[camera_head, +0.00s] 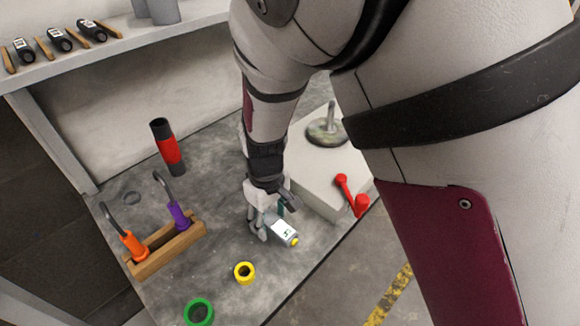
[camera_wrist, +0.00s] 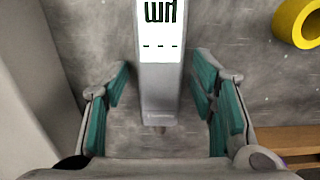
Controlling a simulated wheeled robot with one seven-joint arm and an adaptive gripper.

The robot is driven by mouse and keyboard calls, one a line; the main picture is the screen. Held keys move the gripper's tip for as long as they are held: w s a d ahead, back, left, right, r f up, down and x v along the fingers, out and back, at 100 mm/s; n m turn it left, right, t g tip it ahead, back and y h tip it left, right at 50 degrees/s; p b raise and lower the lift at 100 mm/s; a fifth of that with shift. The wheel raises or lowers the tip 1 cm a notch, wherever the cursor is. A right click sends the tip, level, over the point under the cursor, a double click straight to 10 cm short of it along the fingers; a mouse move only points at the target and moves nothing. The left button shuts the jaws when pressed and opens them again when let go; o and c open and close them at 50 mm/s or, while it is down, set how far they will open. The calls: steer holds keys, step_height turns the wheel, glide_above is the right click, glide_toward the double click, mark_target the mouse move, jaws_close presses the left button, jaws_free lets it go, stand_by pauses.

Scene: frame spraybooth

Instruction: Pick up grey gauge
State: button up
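The grey gauge (camera_head: 285,232) lies on the dark grey worktop, with a white display label on top and a yellow end. My gripper (camera_head: 267,220) is low over the worktop at the gauge's left end, pointing down. In the wrist view, the gauge's grey body (camera_wrist: 159,100) runs in from the top edge between my teal-padded fingers. The fingers (camera_wrist: 161,85) are open, with a visible gap on each side of the gauge. The gauge's far end is out of the wrist view. How high the fingertips are above the worktop cannot be told.
A pale block (camera_head: 318,180) with a red-handled tool (camera_head: 345,186) stands close right of my gripper. A yellow ring (camera_head: 244,272) and green ring (camera_head: 198,312) lie in front. A wooden rack (camera_head: 150,262) and red-black cylinder (camera_head: 167,148) are left. The worktop's edge is near the gauge.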

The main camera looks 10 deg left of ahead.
jaws_close()
steer(key=shift+r, duration=0.15)
